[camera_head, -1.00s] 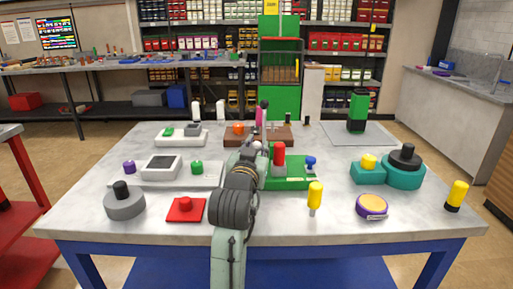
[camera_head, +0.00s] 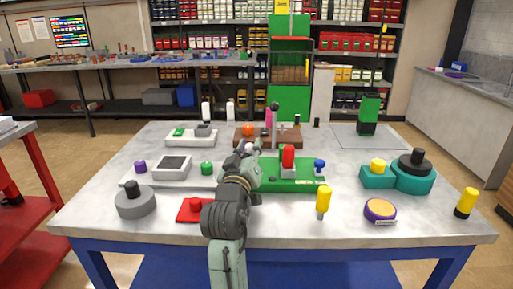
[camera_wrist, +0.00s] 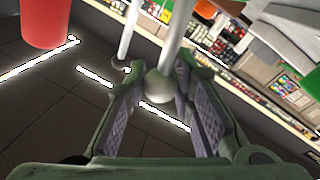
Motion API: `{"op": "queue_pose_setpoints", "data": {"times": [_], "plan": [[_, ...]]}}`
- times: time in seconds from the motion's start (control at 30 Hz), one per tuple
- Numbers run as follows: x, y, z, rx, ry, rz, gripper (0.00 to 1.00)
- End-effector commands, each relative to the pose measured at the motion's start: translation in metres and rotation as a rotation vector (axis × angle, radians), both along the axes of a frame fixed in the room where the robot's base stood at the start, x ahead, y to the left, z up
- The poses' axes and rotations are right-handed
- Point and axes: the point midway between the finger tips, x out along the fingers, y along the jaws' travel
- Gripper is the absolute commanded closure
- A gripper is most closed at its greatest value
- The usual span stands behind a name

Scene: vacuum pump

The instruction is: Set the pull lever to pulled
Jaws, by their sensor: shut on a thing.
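In the wrist view, which looks upside down, my gripper (camera_wrist: 168,95) has its fingers on either side of a grey ball knob (camera_wrist: 158,86) on a pale rod, and is shut on it. In the head view my gripper (camera_head: 252,150) sits at the left part of a green base (camera_head: 300,187), and my arm hides the knob and rod there. A red handle (camera_head: 288,157) with a grey lower part stands upright on this base, just right of my gripper. It also shows in the wrist view (camera_wrist: 45,22).
Behind the gripper, a dark-knobbed rod (camera_head: 275,118) stands by a brown base (camera_head: 290,137). A blue knob (camera_head: 319,165) is at the right of the green base. A yellow-topped post (camera_head: 323,200) stands in front, with a red button block (camera_head: 195,209) to the left.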

Motion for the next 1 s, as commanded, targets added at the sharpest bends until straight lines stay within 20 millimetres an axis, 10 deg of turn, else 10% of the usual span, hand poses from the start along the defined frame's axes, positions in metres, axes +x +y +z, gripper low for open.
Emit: {"op": "queue_pose_setpoints", "data": {"times": [0.9,0.93,1.0], "plan": [[0.000,0.013,-0.006,-0.189,0.003,0.002,1.00],[0.000,0.013,-0.006,-0.189,0.003,0.002,0.76],[0.000,0.013,-0.006,-0.188,0.002,0.002,0.71]]}}
